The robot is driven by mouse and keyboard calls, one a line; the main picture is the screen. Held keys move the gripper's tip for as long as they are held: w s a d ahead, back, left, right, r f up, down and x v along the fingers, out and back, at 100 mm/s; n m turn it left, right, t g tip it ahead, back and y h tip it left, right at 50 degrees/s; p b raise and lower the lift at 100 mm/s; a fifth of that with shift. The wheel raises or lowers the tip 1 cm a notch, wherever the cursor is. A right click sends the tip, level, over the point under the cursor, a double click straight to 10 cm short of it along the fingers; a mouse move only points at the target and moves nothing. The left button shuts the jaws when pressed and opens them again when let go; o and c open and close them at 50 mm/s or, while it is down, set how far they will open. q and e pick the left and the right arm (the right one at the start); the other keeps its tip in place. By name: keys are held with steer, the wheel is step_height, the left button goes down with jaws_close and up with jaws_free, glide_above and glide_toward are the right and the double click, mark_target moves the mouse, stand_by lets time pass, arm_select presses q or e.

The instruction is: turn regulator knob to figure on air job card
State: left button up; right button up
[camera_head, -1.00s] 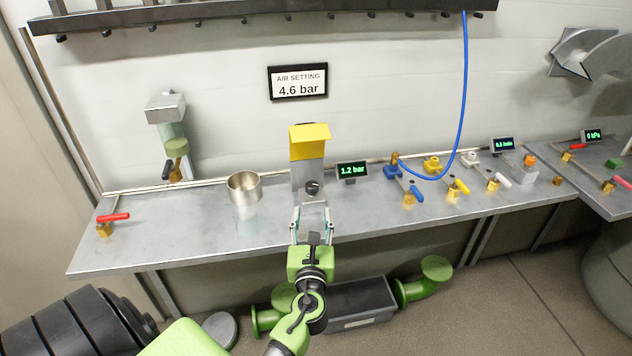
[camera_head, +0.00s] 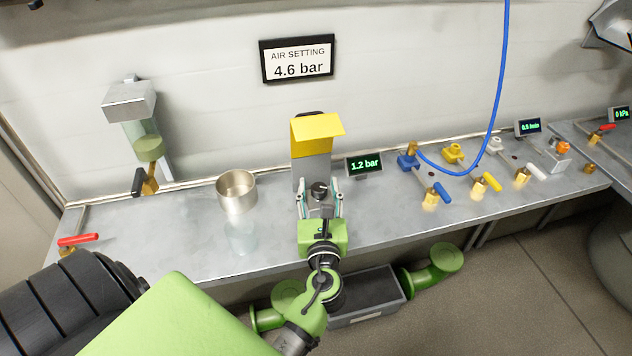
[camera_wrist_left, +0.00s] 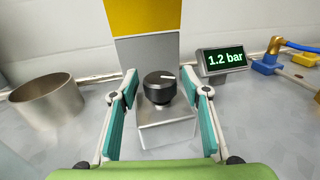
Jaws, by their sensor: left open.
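The air job card (camera_head: 297,60) on the wall reads AIR SETTING 4.6 bar. The regulator knob (camera_wrist_left: 160,87) is black with a white pointer mark and sits on a grey block under a yellow hood (camera_head: 316,131); in the head view the knob (camera_head: 319,189) shows just beyond my gripper. The display (camera_wrist_left: 223,61) beside it reads 1.2 bar, and it shows in the head view too (camera_head: 364,165). My left gripper (camera_wrist_left: 160,103) is open, with one teal-padded finger on each side of the knob and visible gaps between. My right gripper is not in view.
A metal cup (camera_head: 237,192) stands left of the regulator. A red-handled valve (camera_head: 78,240) is at the bench's left end. Blue, yellow and white valves (camera_head: 440,193) stand to the right, with a blue hose (camera_head: 497,100) hanging there. The bench front is mostly clear.

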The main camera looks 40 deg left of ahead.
arm_select(q)
steer(key=shift+s+r, duration=0.1)
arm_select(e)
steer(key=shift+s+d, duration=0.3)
arm_select(q)
steer(key=c, duration=1.1)
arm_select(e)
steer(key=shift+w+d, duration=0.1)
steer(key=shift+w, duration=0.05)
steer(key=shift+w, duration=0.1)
